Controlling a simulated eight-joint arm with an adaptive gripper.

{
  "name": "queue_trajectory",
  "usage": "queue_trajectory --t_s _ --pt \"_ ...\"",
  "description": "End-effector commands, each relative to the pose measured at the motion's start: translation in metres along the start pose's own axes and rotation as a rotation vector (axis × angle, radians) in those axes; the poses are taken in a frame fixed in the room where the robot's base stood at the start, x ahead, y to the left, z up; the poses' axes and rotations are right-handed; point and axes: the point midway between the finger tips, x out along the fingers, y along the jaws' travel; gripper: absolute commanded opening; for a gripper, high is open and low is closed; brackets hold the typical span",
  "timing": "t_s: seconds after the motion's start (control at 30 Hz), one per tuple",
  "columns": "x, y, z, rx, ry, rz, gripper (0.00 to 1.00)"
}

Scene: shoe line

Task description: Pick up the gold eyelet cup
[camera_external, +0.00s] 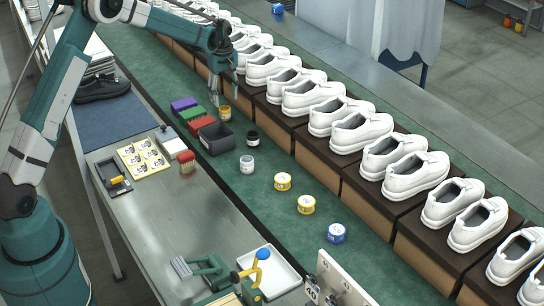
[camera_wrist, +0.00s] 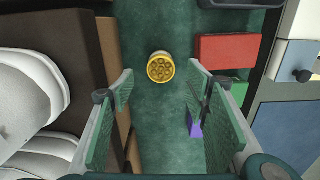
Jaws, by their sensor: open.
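The gold eyelet cup (camera_external: 225,113) stands on the green mat, beside a row of coloured bins. In the wrist view the gold eyelet cup (camera_wrist: 161,67) shows a round rim with small gold eyelets inside. My gripper (camera_external: 225,92) is over the mat just above and behind the cup. In the wrist view my gripper (camera_wrist: 160,88) is open and empty, its two green pads wide apart. The cup appears in line with the gap between the pads, a little beyond the tips. Nothing covers the cup in the wrist view.
A black cup (camera_external: 252,138), a white cup (camera_external: 247,164) and other cups stand nearer. White shoes on brown boxes (camera_external: 320,158) line the right.

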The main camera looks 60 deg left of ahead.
Motion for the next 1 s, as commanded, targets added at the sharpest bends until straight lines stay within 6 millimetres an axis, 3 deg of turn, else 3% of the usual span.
queue_trajectory --t_s 0.43,0.8,1.0 --pt "0.004 0.0 -0.002 -0.006 -0.001 -0.003 0.47" --pt "0.028 0.0 -0.002 -0.006 -0.001 -0.002 0.47" --pt "0.029 0.0 -0.002 -0.006 -0.001 -0.002 0.47"
